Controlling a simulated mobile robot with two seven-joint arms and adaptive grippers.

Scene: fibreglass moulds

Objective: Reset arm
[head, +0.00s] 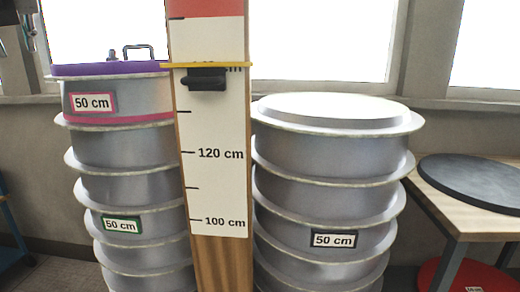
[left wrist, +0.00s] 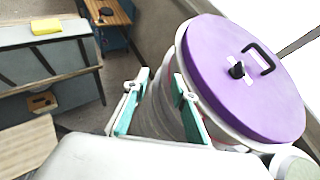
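My left gripper (left wrist: 160,98) shows in the left wrist view with its two teal fingers spread apart and nothing held between them. The left stack of grey ring moulds (left wrist: 160,112) shows behind the gap; I cannot tell how far away it is. A purple lid (left wrist: 240,80) with a black handle and knob tops this stack, right of the fingers. The lid also shows in the head view (head: 110,68), on the left stack (head: 125,150). A small grey piece at the head view's top left edge may be part of my left arm. My right gripper is in neither view.
A wooden measuring post (head: 215,140) with a yellow slider (head: 207,65) stands between the left stack and a right mould stack (head: 330,155). A wooden table (head: 465,220) with a black disc (head: 475,180) is at right. A grey workbench (left wrist: 50,65) is left in the wrist view.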

